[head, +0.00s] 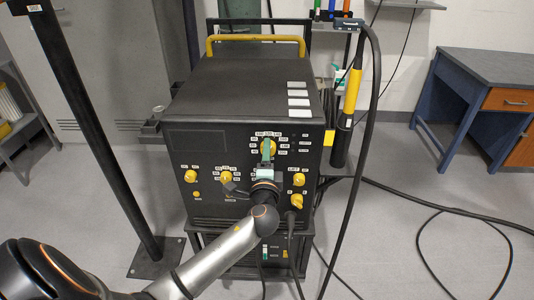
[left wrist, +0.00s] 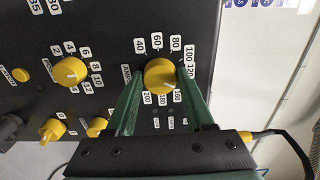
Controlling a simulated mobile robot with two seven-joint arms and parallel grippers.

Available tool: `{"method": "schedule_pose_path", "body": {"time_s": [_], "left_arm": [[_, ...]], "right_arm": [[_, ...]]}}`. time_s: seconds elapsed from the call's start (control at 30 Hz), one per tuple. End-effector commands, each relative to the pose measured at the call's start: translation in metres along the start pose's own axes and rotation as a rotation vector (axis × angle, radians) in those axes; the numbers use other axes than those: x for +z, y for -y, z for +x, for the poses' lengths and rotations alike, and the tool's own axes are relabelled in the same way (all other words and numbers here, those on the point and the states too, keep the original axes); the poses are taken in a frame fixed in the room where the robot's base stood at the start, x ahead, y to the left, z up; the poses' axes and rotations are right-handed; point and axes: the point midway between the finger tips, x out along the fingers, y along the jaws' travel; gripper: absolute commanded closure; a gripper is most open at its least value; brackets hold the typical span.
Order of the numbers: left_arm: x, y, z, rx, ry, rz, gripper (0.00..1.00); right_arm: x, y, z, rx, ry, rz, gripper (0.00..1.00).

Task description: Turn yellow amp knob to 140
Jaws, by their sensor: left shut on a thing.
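The yellow amp knob (head: 271,147) is at the top centre of the black machine's front panel, ringed by white number labels. In the left wrist view the knob (left wrist: 158,73) sits between the two green fingers of my left gripper (left wrist: 160,78), which is shut on it. In the head view my left gripper (head: 267,152) reaches up to it from below. The knob's white mark points to the lower right, toward the 160 side. Labels 40 to 120 and 160 to 200 show; the right finger appears to cover the 140 label. My right gripper is not in view.
Other yellow knobs (left wrist: 71,71) sit on the same panel, including one at its left (head: 190,176). A yellow-handled torch (head: 352,90) and its black cable hang at the machine's right. Cables lie on the floor. A blue desk (head: 450,75) stands at the right.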

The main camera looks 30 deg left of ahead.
Motion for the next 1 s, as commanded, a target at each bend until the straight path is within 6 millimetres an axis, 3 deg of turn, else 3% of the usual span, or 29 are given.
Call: {"method": "schedule_pose_path", "body": {"time_s": [0.17,0.2,0.4,0.77,1.0], "left_arm": [[0.0,0.0,0.0,0.0,0.001,-0.001,1.0],[0.0,0.0,0.0,0.0,0.001,-0.001,0.42],[0.0,0.0,0.0,0.0,0.0,-0.001,0.2],[0.0,-0.001,-0.005,0.001,-0.001,-0.001,0.17],[-0.001,-0.002,-0.047,0.004,-0.003,-0.004,0.17]], "right_arm": [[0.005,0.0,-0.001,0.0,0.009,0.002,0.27],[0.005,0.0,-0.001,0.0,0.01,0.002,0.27],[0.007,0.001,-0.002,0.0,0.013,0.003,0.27],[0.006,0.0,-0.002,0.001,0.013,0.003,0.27],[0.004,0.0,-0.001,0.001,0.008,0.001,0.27]]}}
